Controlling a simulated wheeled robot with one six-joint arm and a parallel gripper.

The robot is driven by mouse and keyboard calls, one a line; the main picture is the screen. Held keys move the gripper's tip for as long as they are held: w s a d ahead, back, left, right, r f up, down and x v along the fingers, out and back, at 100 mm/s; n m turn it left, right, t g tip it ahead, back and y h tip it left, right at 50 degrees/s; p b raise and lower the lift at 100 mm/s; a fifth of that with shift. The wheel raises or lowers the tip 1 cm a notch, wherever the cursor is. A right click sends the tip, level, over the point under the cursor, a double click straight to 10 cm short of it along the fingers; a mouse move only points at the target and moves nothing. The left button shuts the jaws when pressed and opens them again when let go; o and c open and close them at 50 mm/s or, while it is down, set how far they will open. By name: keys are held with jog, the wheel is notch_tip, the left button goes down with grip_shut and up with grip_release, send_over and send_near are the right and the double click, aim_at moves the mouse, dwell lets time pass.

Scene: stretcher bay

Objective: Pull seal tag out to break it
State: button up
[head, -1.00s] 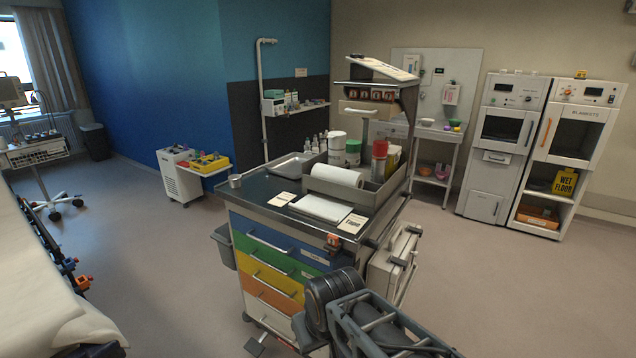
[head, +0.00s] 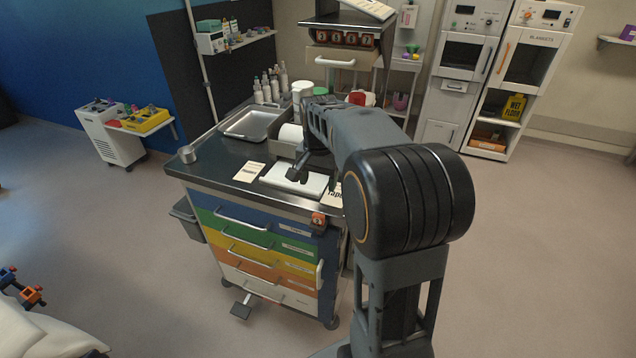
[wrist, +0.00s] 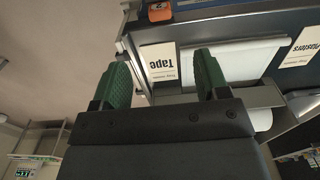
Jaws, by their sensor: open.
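In the wrist view the orange piece (wrist: 160,12) shows at the top edge, beyond the fingertips and partly cut off. My gripper (head: 300,174) is over the trolley top, above the white pad. Its two green fingers (wrist: 162,64) are apart, with nothing gripped between them. The tag's fastening is too small to make out.
The trolley top (head: 222,163) holds a steel tray (head: 249,125), a metal cup (head: 187,154), a white pad (head: 292,180), bottles and a paper roll. A "Tape" card (wrist: 158,68) and "Plasters" card (wrist: 302,45) lie there.

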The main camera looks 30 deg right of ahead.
aim_at(319, 215)
notch_tip(319, 215, down, 13)
jog(key=shift+f+p, duration=0.2)
jog(key=shift+p, duration=0.55)
jog(key=shift+c, duration=0.5)
jog(key=c, duration=1)
